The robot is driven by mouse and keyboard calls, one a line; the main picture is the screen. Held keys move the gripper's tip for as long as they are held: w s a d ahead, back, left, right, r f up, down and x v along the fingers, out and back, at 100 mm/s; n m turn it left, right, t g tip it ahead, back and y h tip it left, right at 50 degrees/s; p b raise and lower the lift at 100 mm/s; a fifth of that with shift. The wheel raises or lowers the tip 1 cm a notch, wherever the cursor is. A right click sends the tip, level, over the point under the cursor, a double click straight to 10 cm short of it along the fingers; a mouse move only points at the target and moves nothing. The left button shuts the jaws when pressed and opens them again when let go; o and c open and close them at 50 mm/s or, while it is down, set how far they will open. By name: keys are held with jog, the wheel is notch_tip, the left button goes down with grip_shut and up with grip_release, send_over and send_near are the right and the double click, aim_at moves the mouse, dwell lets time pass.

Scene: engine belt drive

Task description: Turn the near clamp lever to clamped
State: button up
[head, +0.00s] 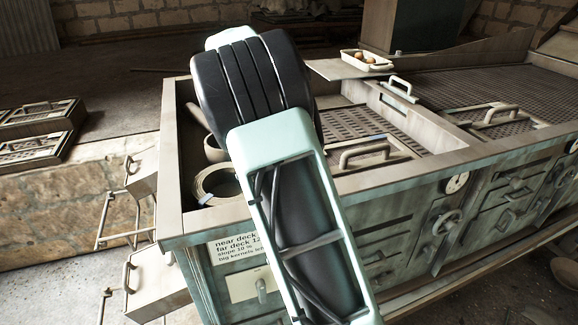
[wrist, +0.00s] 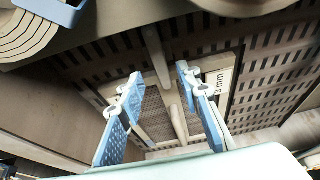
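My gripper (wrist: 160,82) is open in the wrist view, its two blue fingers apart. A pale narrow bar (wrist: 155,52) shows between and beyond the fingertips, over slotted deck; I cannot tell whether it is the near clamp lever. Nothing is visibly gripped. In the head view my arm crosses the near end of the machine and hides the gripper and whatever is under it. I cannot make out the near clamp lever for certain in the head view.
The machine's box (head: 172,190) has raised rims. A screen with a handle (head: 364,154) lies inside, with a coiled belt-like ring (head: 214,184) at left. A tray of round brown things (head: 366,60) stands behind. Drawers with handles (head: 140,172) jut out at left.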

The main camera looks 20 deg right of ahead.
jog(key=v, duration=0.6)
jog(key=shift+r, duration=0.2)
jog(key=shift+a, duration=0.15)
